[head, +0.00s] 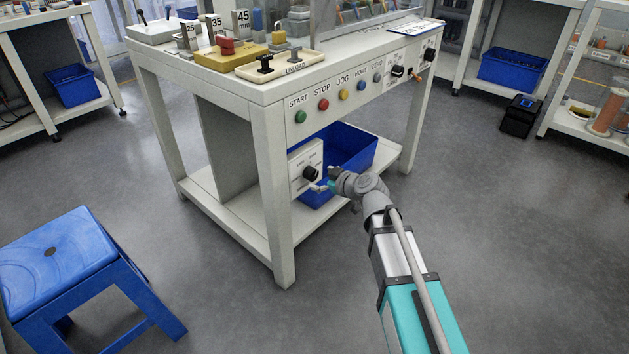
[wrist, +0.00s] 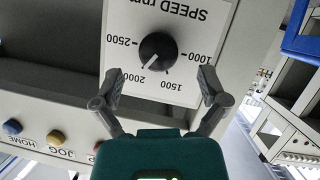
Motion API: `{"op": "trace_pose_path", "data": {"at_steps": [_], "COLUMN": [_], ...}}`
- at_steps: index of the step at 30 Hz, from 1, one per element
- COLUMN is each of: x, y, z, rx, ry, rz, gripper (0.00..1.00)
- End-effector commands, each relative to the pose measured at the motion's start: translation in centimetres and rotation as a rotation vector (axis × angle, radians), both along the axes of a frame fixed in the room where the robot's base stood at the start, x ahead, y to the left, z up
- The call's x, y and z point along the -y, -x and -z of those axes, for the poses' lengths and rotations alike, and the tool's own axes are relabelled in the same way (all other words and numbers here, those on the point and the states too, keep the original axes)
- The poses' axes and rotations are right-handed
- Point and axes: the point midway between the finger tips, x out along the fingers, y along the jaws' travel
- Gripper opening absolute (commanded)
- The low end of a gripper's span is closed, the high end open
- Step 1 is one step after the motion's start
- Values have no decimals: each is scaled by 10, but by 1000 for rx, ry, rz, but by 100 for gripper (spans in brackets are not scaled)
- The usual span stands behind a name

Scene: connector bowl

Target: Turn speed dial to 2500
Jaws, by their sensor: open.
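The speed dial (wrist: 158,47) is a black round knob on a white panel (wrist: 185,97) marked SPEED, upside down in the wrist view. Its white pointer line aims down-left, toward the 2000 mark; the 2500 mark is at the knob's left. In the head view the dial (head: 311,174) sits on its panel (head: 296,160) below the bench's button row. My gripper (wrist: 160,78) is open and empty, fingers spread wide on either side of the panel's lower part, short of the knob. In the head view my gripper (head: 326,179) is just right of the dial.
A blue bin (head: 357,145) stands on the lower shelf behind my gripper. The START (head: 300,117), STOP (head: 324,104) and JOG (head: 343,95) buttons are above the dial. A bench leg (head: 274,190) stands left of the panel. A blue stool (head: 75,265) is at front left.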

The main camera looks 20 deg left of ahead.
Motion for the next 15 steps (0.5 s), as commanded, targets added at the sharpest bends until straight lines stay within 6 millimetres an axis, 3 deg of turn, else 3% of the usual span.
{"op": "trace_pose_path", "data": {"at_steps": [6, 15], "x": [-23, -33], "y": [-14, -20], "z": [12, 16], "rx": [0, 0], "ry": [0, 0], "rz": [-1, 1], "gripper": [93, 93]}}
